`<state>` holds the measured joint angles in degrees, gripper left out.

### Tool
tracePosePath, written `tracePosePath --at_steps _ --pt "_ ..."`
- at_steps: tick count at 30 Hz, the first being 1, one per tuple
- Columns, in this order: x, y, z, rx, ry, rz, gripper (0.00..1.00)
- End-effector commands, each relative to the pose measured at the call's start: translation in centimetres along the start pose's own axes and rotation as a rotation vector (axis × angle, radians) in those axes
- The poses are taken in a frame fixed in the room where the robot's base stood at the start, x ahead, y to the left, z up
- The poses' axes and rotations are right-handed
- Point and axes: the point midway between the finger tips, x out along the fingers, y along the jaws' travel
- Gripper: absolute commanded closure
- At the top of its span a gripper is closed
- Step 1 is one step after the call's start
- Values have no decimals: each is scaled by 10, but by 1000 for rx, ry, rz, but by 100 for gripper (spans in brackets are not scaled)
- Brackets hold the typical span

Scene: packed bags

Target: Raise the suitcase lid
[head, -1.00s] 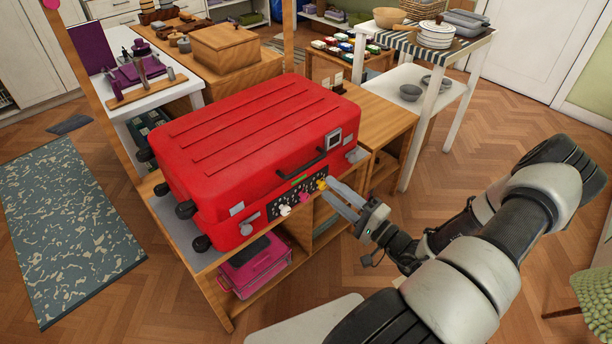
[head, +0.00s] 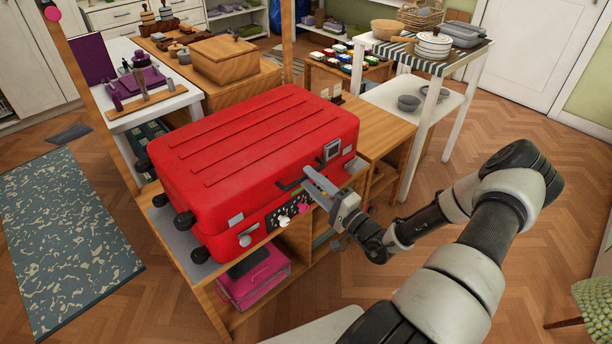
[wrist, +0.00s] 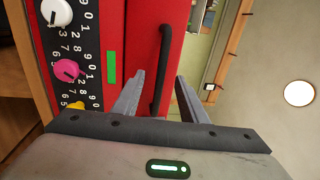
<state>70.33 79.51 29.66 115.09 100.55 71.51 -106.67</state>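The red suitcase (head: 262,140) lies flat on a wooden shelf unit, and its ridged lid looks closed. Its front has a black dial panel with a white knob (head: 284,221) and a pink knob (head: 303,208); a yellow knob (wrist: 75,105) and a green strip (wrist: 111,67) show in the wrist view. The black handle (wrist: 163,70) is on the lid's front. My gripper (head: 312,178) is open at the suitcase front by the handle. In the wrist view the handle appears between my two spread fingers (wrist: 158,98); contact cannot be told. My fingers partly hide the handle in the head view.
A pink case (head: 255,277) sits on the shelf below the suitcase. A bare wooden top (head: 378,126) adjoins on the right, and a white shelf stand (head: 425,85) with bowls and baskets stands beyond. Wooden floor is open at right.

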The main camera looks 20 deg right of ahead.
Motion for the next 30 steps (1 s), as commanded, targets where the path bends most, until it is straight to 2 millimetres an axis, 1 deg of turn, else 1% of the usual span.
tracePosePath --at_steps 3,10,11,24,30 --pt "3 0 0 1 -1 0 61" --pt "3 0 0 1 0 0 61" --pt "3 0 0 1 0 0 63" --pt "3 0 0 1 0 0 100" --pt "3 0 0 0 0 0 100"
